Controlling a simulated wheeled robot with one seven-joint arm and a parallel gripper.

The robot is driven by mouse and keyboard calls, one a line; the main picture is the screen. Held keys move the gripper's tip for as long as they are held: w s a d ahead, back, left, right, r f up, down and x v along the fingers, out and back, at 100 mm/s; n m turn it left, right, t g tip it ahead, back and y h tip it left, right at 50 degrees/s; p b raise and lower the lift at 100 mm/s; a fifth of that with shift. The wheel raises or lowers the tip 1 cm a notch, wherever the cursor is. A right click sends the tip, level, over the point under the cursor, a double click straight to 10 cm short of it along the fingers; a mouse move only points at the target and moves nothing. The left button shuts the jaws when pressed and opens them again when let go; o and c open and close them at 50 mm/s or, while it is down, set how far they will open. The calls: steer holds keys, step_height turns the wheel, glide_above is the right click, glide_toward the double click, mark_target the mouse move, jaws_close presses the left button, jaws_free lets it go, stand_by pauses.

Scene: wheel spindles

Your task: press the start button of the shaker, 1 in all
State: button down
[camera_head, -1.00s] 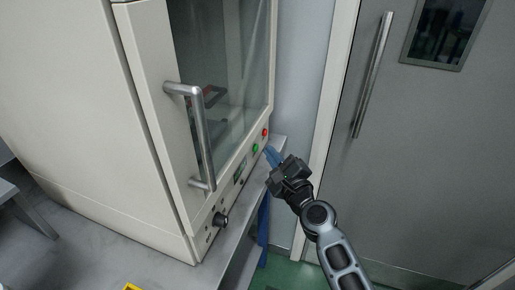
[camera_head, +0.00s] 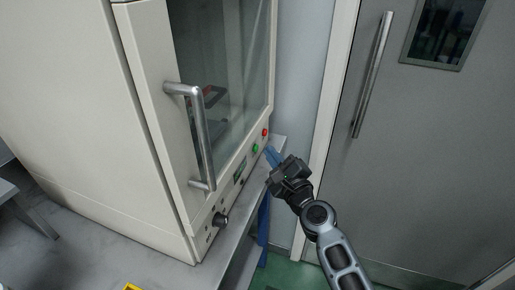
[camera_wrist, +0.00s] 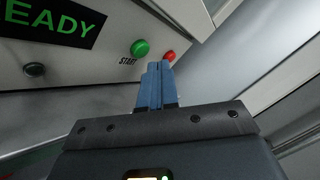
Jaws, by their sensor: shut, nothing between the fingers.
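The shaker (camera_head: 165,130) is a tall cream cabinet with a glass door and a control panel along its lower front. Its green start button (camera_head: 255,148) sits on the panel beside a red button (camera_head: 265,132). In the wrist view the green button (camera_wrist: 140,48) is above the label START, and the red button (camera_wrist: 169,56) is to its right. My gripper (camera_head: 269,153) is shut and empty, its blue fingers close to the panel. In the wrist view the fingertips (camera_wrist: 158,66) appear just below and between the two buttons. Whether they touch the panel is unclear.
The shaker's display (camera_wrist: 52,26) reads READY. A black knob (camera_head: 220,219) and a long door handle (camera_head: 203,140) stick out from the shaker front. The shaker stands on a grey bench (camera_head: 130,250). A grey door (camera_head: 430,150) is at the right.

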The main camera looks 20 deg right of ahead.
steer(key=shift+a, duration=0.1)
steer(key=shift+w+a, duration=0.2)
steer(key=shift+a, duration=0.05)
steer(key=shift+w+a, duration=0.3)
steer(key=shift+a, duration=0.1)
stand_by(1.0)
steer(key=shift+d, duration=0.1)
steer(key=shift+s+d, duration=0.55)
steer(key=shift+d, duration=0.05)
steer(key=s+d, duration=0.1)
steer(key=d, duration=0.1)
steer(key=s+d+b, duration=0.1)
steer(key=s+d, duration=0.1)
stand_by(0.6)
stand_by(0.5)
